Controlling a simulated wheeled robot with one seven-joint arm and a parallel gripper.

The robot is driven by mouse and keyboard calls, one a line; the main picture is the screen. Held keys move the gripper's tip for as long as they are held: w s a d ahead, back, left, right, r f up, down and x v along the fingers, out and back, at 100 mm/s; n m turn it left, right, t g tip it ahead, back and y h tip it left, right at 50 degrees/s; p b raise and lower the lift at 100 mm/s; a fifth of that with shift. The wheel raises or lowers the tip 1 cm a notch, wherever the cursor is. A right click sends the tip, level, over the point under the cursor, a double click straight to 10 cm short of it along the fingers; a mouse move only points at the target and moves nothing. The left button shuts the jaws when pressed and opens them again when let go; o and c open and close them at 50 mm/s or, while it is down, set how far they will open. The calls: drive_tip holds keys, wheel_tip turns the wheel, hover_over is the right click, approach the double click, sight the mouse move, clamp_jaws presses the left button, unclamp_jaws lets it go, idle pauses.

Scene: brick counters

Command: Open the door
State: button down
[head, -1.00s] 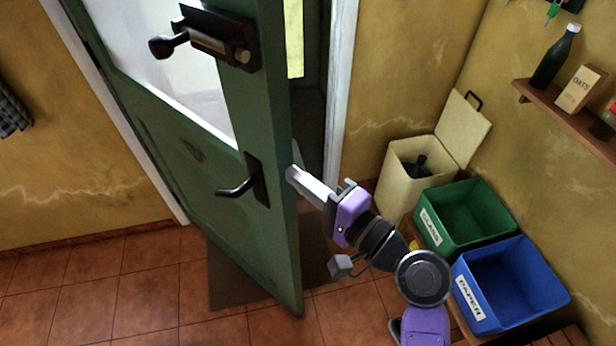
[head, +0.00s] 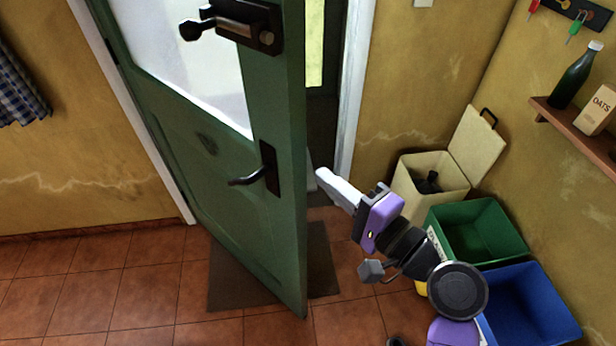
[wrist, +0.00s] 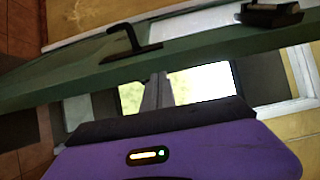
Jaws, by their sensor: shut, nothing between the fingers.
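The green door (head: 220,210) stands ajar in the head view, swung toward me, with a gap between its free edge and the white frame (head: 351,90). Its dark lever handle (head: 255,178) is on the near face, below a dark bolt latch (head: 232,25). My gripper (head: 322,175) is shut and empty, just to the right of the door's free edge, by the gap. I cannot tell whether its tip touches the door. In the wrist view the door (wrist: 200,62) crosses the picture edge-on beyond my fingers (wrist: 155,92), with the handle (wrist: 130,45) at upper left.
A cream bin (head: 430,185) with its lid up, a green crate (head: 475,235) and a blue crate (head: 530,305) stand to the right along the wall. A shelf (head: 575,130) with a bottle is above them. A dark mat (head: 325,265) lies under the door. The tiled floor at left is clear.

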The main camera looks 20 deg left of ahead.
sight(298, 87)
drive_tip(key=d, duration=0.5)
drive_tip(key=w+a+r+n+g+y+b, duration=0.2)
drive_tip(key=w+r+n+g+b, duration=0.25)
drive_tip(key=w+r, duration=0.85)
drive_tip(key=s+a, duration=0.1)
drive_tip(key=a, duration=0.3)
drive_tip(key=s+a+f+g+p, duration=0.1)
drive_tip(key=a, duration=0.3)
drive_tip(key=s+a+g+p, duration=0.1)
drive_tip(key=s+a, duration=0.1)
drive_tip(key=a, duration=0.2)
drive_tip(key=shift+s+a+f, duration=0.1)
drive_tip(key=shift+a+f, duration=0.1)
drive_tip(key=shift+f, duration=0.15)
drive_tip(key=shift+s, duration=0.1)
